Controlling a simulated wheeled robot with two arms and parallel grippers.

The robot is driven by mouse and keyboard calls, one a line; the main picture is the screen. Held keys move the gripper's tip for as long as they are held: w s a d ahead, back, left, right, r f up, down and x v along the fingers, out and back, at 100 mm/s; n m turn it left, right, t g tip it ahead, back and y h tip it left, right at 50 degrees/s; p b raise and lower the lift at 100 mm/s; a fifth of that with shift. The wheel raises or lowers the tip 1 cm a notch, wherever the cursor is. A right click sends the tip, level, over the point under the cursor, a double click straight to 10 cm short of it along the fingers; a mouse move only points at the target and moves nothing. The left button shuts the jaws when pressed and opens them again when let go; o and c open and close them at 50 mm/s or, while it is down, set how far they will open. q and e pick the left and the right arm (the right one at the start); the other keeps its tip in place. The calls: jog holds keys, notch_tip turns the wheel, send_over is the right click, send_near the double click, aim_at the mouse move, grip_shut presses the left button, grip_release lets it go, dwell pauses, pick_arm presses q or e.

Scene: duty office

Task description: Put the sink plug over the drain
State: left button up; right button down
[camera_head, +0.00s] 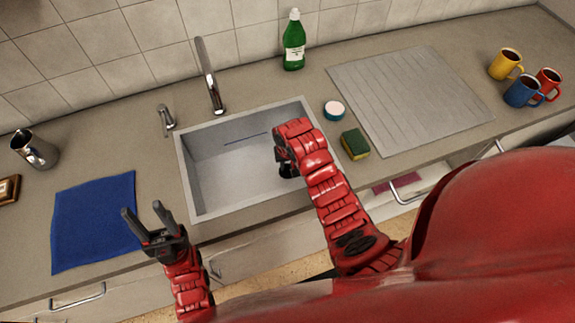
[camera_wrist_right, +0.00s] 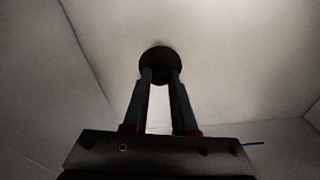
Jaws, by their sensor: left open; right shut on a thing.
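My right gripper (camera_head: 286,168) is down inside the grey sink (camera_head: 225,180), towards its right side. In the right wrist view its two fingers (camera_wrist_right: 161,76) are shut on a round black sink plug (camera_wrist_right: 158,57), which shows at the fingertips against the pale sink surface. I cannot tell whether the plug touches the sink floor. The drain does not show in either view; the right arm and the plug cover part of the sink. My left gripper (camera_head: 142,211) is open and empty, above the right edge of the blue cloth and left of the sink.
A tap (camera_head: 209,77) stands behind the sink. A green bottle (camera_head: 294,42) stands behind. The blue cloth (camera_head: 95,220) lies left; a metal jug (camera_head: 35,149) is beyond it.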

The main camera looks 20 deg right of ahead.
jog(key=shift+f, duration=0.2)
jog(key=c, duration=0.7)
grip_release()
jog(key=shift+r, duration=0.15)
